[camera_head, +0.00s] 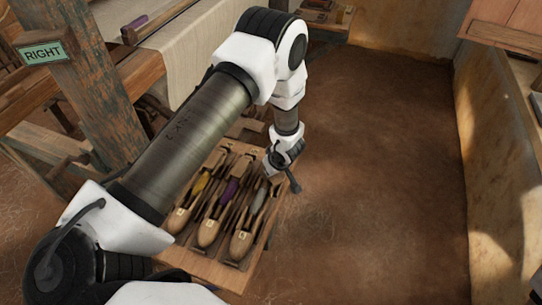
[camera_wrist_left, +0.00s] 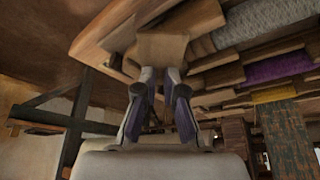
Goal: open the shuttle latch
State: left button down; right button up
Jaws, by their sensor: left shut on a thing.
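Three wooden boat shuttles lie side by side in a wooden tray (camera_head: 213,272), with yellow (camera_head: 201,184), purple (camera_head: 229,192) and grey (camera_head: 258,199) yarn. The grey-yarn shuttle (camera_head: 241,244) is the rightmost in the head view. My left gripper (camera_wrist_left: 160,78) is shut on a small tan wooden block (camera_wrist_left: 163,46) at the grey shuttle's end; I cannot tell whether this is the latch. In the wrist view the grey yarn (camera_wrist_left: 265,20) is close by, beyond the block.
The loom's weathered post (camera_head: 92,85) with a green RIGHT sign (camera_head: 43,52) stands at the left, with pale cloth (camera_head: 190,45) behind it. Bare brown floor (camera_head: 370,180) is open to the right of the tray, up to a pale wall (camera_head: 490,150).

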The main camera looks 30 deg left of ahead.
pick_arm(q)
jog(key=shift+r+n+g+p, duration=0.3)
jog(key=shift+n+g+p, duration=0.1)
jog(key=shift+n+p, duration=0.65)
jog(key=shift+w+f+n+g+p, duration=0.15)
jog(key=shift+n+p, duration=0.1)
jog(key=shift+n, duration=0.2)
jog(key=shift+f+n+g+p, duration=0.1)
jog(key=shift+n+g+p, duration=0.1)
jog(key=shift+n, duration=0.2)
jog(key=shift+f+n+g, duration=0.1)
jog(key=shift+n+g, duration=0.15)
jog(key=shift+n, duration=0.55)
jog(key=shift+w+n+g+b, duration=0.1)
jog(key=shift+n+g+b, duration=0.45)
jog(key=shift+n, duration=0.65)
pick_arm(e)
jog(key=shift+r, duration=1.75)
pick_arm(q)
jog(key=c, duration=1.3)
grip_release()
jog(key=shift+o, duration=0.2)
